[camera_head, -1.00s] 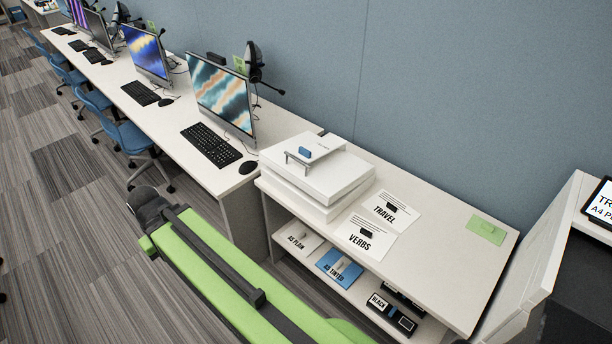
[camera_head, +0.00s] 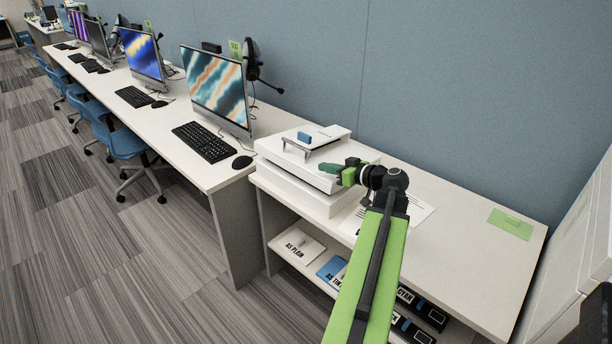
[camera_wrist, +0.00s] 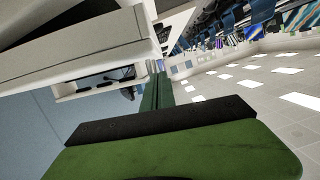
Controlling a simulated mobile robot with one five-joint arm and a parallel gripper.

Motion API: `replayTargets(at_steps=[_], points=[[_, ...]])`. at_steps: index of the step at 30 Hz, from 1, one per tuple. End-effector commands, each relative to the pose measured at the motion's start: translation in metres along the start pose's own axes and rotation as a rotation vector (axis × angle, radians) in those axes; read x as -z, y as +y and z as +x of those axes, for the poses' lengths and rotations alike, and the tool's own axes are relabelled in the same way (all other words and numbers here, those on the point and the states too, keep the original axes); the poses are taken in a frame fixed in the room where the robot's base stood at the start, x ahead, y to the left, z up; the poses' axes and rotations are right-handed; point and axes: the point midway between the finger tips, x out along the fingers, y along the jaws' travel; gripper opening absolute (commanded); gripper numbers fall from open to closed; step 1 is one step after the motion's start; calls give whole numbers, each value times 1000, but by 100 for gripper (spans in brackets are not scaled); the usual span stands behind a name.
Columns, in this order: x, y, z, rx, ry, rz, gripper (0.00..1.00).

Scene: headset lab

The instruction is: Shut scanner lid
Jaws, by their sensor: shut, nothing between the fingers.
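The white scanner (camera_head: 310,190) sits on the left end of the low table, next to the monitor desk. It shows as stacked white slabs. I cannot tell how far the lid is open. My gripper (camera_head: 328,169) is shut and empty, with green fingers over the scanner's right front part, right of the bracket. Whether it touches is unclear. In the wrist view, the green fingers (camera_wrist: 157,92) point toward white slab edges (camera_wrist: 75,50).
A monitor (camera_head: 215,85), keyboard (camera_head: 203,142) and mouse (camera_head: 242,162) stand left of the scanner. My arm hides part of the paper sheets (camera_head: 420,208) and lower shelf. A green card (camera_head: 510,224) lies far right. The table's right half is mostly clear.

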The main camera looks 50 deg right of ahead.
Motion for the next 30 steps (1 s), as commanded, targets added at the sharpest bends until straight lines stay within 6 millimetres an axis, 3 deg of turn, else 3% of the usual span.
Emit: replayTargets(at_steps=[3, 7, 21, 30], points=[[1, 7, -7, -14, 16, -7, 0], [1, 6, 1, -11, 15, -7, 0], [1, 8, 83, -10, 13, -5, 0], [3, 7, 94, -12, 13, -5, 0]])
